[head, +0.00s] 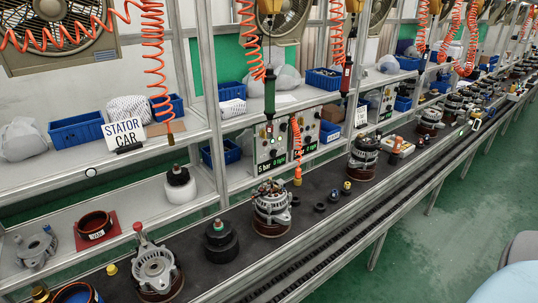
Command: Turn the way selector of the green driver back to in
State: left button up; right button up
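Neither of my grippers is in view.
Below the green driver stand a control box (272,146) and an alternator (271,206) on the dark line (310,222). Several other hoses hang nearby. Green floor (440,220) lies open at the right.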

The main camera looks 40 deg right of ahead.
aim_at(284, 127)
jog(key=z, duration=1.3)
